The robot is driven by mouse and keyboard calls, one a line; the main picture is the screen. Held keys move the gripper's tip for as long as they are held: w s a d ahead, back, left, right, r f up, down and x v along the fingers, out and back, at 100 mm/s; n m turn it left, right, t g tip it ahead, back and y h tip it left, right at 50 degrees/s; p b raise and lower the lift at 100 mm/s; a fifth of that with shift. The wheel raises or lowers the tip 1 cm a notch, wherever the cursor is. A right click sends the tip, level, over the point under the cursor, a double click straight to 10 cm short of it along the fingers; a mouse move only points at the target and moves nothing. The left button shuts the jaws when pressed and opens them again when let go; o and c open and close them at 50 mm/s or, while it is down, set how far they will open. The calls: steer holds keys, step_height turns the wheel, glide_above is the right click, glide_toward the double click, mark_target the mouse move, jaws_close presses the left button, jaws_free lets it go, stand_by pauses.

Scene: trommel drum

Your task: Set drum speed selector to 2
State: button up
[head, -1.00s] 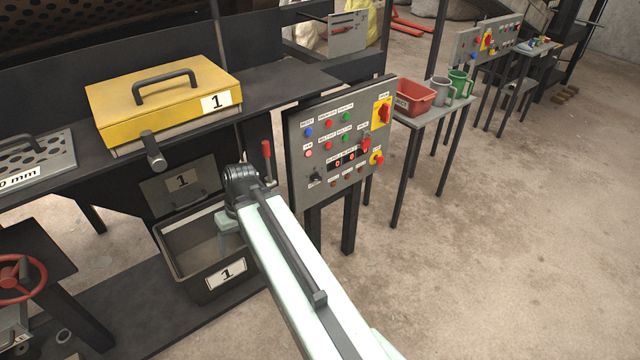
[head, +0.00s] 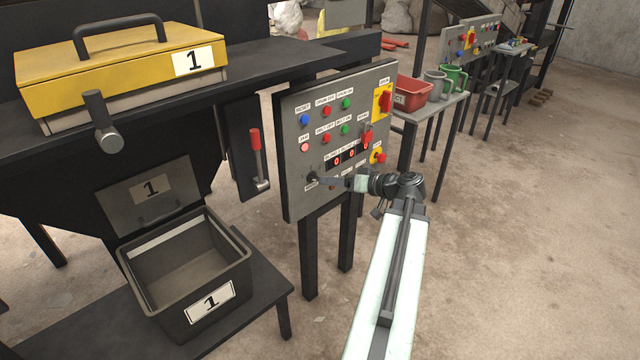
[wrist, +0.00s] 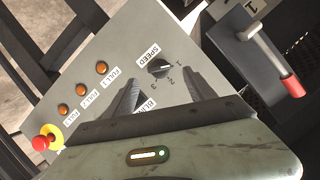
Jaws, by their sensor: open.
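The speed selector (wrist: 158,68) is a small dark knob on the grey control panel, beside a SPEED label and the digits 1, 2 and 3. I cannot tell surely which digit it points to. In the head view the knob (head: 312,177) sits at the panel's lower left. My gripper (wrist: 162,77) is open, its two dark fingers spread on either side of the knob in the picture. I cannot tell whether they touch it.
The control panel (head: 292,140) also carries several coloured buttons, a red-yellow switch (head: 382,103) and an emergency stop (head: 378,157). A red-handled lever (head: 256,145) stands left of the panel. An open bin (head: 235,275) marked 1 is below left.

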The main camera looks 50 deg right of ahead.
mark_target(317, 180)
steer(key=b+x, duration=0.1)
steer(key=x, duration=0.5)
steer(key=shift+w+f+b, duration=0.15)
steer(key=shift+b, duration=0.25)
